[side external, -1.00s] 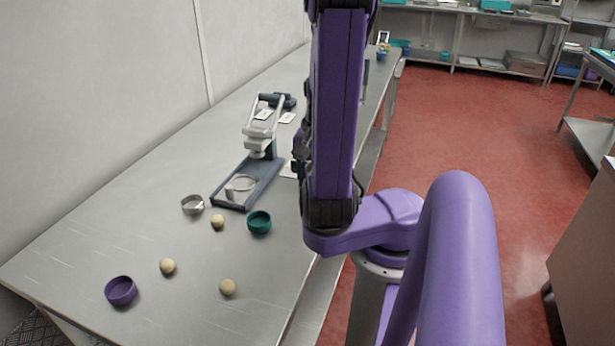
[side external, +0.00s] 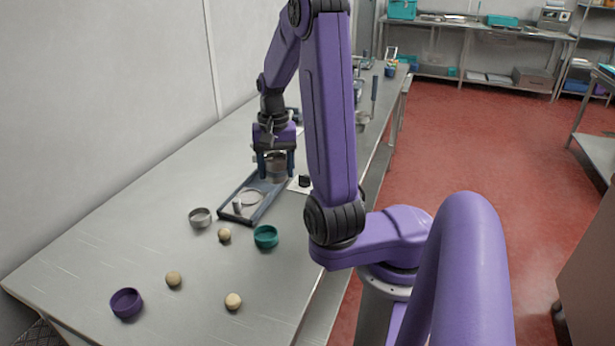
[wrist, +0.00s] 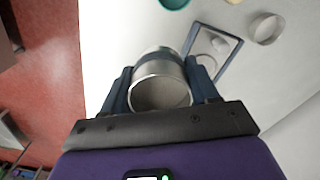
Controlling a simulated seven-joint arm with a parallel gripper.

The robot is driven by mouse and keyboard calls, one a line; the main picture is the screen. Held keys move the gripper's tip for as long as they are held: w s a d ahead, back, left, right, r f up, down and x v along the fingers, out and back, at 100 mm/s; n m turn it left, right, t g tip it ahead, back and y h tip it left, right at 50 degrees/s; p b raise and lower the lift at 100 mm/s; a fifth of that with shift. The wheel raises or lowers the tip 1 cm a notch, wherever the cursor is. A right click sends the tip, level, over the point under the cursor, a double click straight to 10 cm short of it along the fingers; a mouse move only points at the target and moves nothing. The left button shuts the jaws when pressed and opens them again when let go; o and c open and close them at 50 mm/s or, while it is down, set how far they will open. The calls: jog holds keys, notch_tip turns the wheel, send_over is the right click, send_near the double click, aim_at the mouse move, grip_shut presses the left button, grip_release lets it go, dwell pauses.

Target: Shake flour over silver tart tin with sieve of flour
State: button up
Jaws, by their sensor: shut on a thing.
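My gripper (side external: 276,165) is shut on a silver cylindrical can, the sieve of flour (side external: 276,172), and holds it upright above the dark tray. In the wrist view the sieve (wrist: 160,93) sits between the two blue fingers of my gripper (wrist: 161,80); its open top faces the camera and no flour can be made out inside. The silver tart tin (side external: 200,217) stands on the table, left of and nearer than the sieve. The tin also shows at the upper right of the wrist view (wrist: 266,28).
A dark tray (side external: 268,206) with a ring lies under the gripper. A teal tin (side external: 266,236), a purple tin (side external: 126,303) and dough balls (side external: 174,279) stand on the near table (side external: 90,262). A white wall (side external: 105,100) runs along the left.

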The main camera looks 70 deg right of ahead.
jog(key=w+a+n, duration=0.1)
jog(key=w, duration=0.3)
jog(key=w+f, duration=0.1)
jog(key=w, duration=0.2)
jog(key=w+a+n, duration=0.1)
jog(key=w, duration=0.3)
jog(key=shift+w+a+f+n, duration=0.3)
jog(key=shift+f, duration=0.1)
jog(key=shift+w+a+f+n, duration=0.35)
jog(key=shift+w+a+f, duration=0.55)
jog(key=shift+w, duration=0.4)
jog(key=shift+w+a+f+n, duration=0.4)
jog(key=shift+w+a+f, duration=0.45)
jog(key=shift+w, duration=0.45)
jog(key=shift+w+a+f+n, duration=0.35)
jog(key=shift+w+a+f, duration=0.55)
jog(key=shift+w, duration=0.4)
jog(key=shift+a, duration=0.65)
jog(key=shift+s+d, duration=0.1)
jog(key=shift+d, duration=1.3)
